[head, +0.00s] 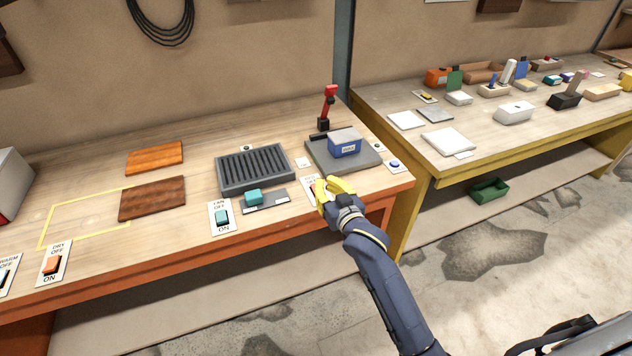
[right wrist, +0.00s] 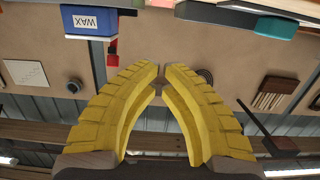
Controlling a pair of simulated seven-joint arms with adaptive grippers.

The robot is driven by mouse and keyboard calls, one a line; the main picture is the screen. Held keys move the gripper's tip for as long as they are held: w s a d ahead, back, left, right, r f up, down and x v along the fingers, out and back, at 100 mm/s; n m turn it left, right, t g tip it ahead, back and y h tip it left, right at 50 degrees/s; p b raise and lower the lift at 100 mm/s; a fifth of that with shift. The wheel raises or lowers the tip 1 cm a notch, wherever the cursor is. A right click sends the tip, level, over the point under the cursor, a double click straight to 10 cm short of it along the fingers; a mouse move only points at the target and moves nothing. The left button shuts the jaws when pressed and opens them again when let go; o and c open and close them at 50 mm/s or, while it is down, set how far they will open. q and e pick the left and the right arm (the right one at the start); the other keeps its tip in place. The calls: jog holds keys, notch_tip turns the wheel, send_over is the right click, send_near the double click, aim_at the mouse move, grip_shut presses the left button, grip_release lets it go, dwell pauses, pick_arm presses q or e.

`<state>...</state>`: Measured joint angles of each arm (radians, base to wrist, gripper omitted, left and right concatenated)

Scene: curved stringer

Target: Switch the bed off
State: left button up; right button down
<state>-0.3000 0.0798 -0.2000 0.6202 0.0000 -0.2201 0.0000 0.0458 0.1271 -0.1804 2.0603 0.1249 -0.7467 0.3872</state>
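A white switch plate (head: 309,184) with dark lettering lies near the front edge of the left bench. My right gripper covers most of it, so its rocker is hidden and I cannot read its full label or setting. My right gripper (head: 326,193) is over this plate with its yellow fingers low. In the right wrist view the fingertips (right wrist: 162,70) nearly meet, with nothing seen between them. I cannot tell whether they touch the switch. My left gripper is not in view.
A teal fan switch (head: 222,217) and an orange dry switch (head: 52,264) are along the front edge. A dark ribbed tray (head: 254,188) is left of the gripper. A blue box (head: 345,143) sits on a grey base (head: 325,157) behind it; the box reads WAX in the wrist view (right wrist: 91,22).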

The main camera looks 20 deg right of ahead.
jog(key=w, duration=0.6)
jog(key=shift+w+a+f, duration=0.1)
jog(key=shift+a+f, duration=0.25)
jog(key=shift+f, duration=0.05)
jog(key=shift+w+f, duration=0.25)
jog(key=shift+f, duration=0.75)
jog(key=shift+w+f, duration=0.15)
jog(key=shift+f, duration=0.85)
